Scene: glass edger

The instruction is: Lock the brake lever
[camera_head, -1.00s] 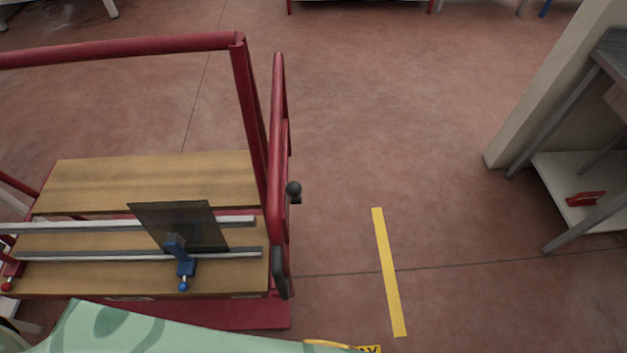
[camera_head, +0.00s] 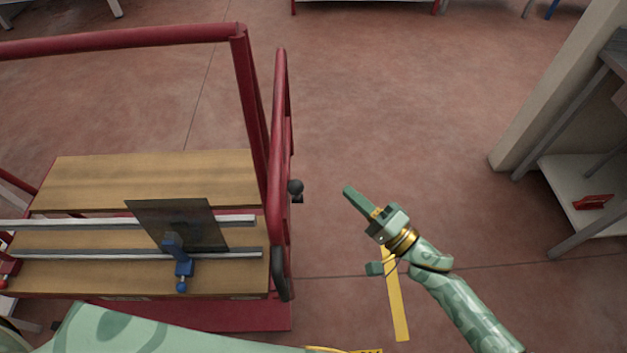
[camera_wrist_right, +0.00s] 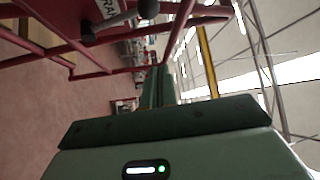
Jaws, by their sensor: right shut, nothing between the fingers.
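The brake lever with its dark round knob (camera_head: 295,187) sticks out from the right side of the red cart frame (camera_head: 279,130). In the right wrist view the grey lever (camera_wrist_right: 112,22) and its black knob (camera_wrist_right: 148,8) are at the top, beside a white label with partly readable letters. My right gripper (camera_head: 348,190) is shut and empty, to the right of the knob and apart from it, its fingers pointing up and left. Its closed fingers also show in the right wrist view (camera_wrist_right: 158,85). My left gripper is not in view.
The cart's wooden deck (camera_head: 150,180) carries a dark pane (camera_head: 190,222) held by a blue clamp (camera_head: 180,262) on rails. A yellow floor stripe (camera_head: 397,310) lies under my right arm. A grey shelf unit (camera_head: 590,215) stands at the right. The floor between is clear.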

